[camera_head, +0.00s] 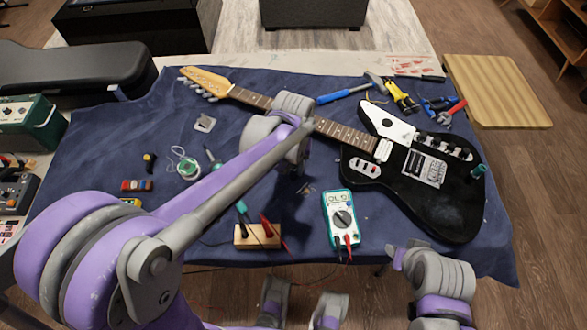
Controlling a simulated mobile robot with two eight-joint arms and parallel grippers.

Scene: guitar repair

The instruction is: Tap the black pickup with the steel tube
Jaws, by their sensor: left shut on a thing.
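The black electric guitar (450,207) lies on the blue cloth at the right, its neck (345,131) pointing to the upper left. A metal plate (428,172) and a white pickup (384,150) show on its body. I cannot surely pick out the black pickup. My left arm reaches across the cloth and over the guitar's neck. My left gripper (300,178) is left of the guitar body, dark and partly hidden by its wrist. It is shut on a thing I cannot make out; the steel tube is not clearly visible. My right gripper (392,259) is near the front edge, its opening unclear.
A teal multimeter (341,219) and a wooden block with probes (257,236) lie in front of the guitar. A black case (75,75) stands left. Some cloth at the upper left is clear.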

